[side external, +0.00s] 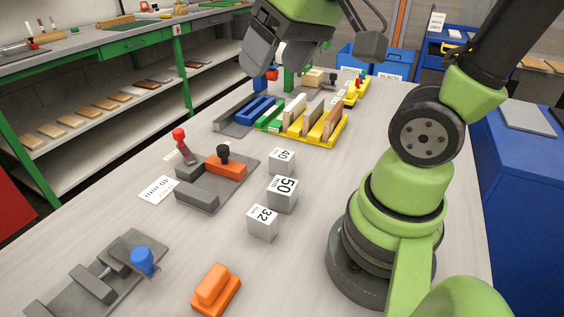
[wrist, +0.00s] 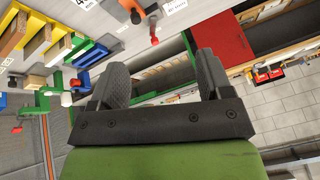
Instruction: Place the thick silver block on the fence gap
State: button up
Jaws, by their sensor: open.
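Three silver cubes stand in a row on the table: one marked 40 (side external: 281,162), one marked 50 (side external: 282,194) and one marked 32 (side external: 262,224). The 50 cube looks the largest. Left of them is a grey fixture plate (side external: 238,183) with grey fence blocks, a red-handled clamp (side external: 181,142) and an orange block (side external: 225,165) with a black knob. A white label (side external: 158,189) lies beside it. My gripper (side external: 280,58) is raised beyond the cubes, away from them. In the wrist view its fingers (wrist: 162,75) are apart with nothing between them.
A yellow rack of upright boards (side external: 318,127) and a blue-and-grey fixture (side external: 246,114) stand farther back. A grey fixture with a blue knob (side external: 142,259) and an orange block (side external: 215,289) are at the front. Table around the cubes is clear.

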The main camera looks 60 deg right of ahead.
jog(key=w+d+f+n+g, duration=0.1)
jog(key=w+d+f, duration=0.1)
jog(key=d+f, duration=0.2)
jog(key=w+d+f+n+g, duration=0.1)
jog(key=w+d+f+g, duration=0.1)
jog(key=d+f, duration=0.3)
jog(key=w+d+f+n+g, duration=0.1)
jog(key=w+d+f+g, duration=0.1)
jog(key=d+f, duration=0.3)
jog(key=shift+w+d+f+h, duration=0.1)
jog(key=shift+w+f+h, duration=0.15)
jog(key=shift+f, duration=0.5)
jog(key=shift+w+d+f+h, duration=0.15)
jog(key=shift+w+f, duration=0.15)
jog(key=shift+f, duration=0.45)
send_over(282, 154)
jog(key=shift+g, duration=0.3)
jog(key=f, duration=0.4)
jog(key=shift+w+f, duration=0.25)
jog(key=shift+f, duration=0.05)
jog(key=shift+s+f, duration=0.2)
jog(key=shift+f, duration=2.8)
jog(key=c, duration=1.3)
jog(key=shift+o, duration=0.2)
jog(key=shift+r, duration=0.1)
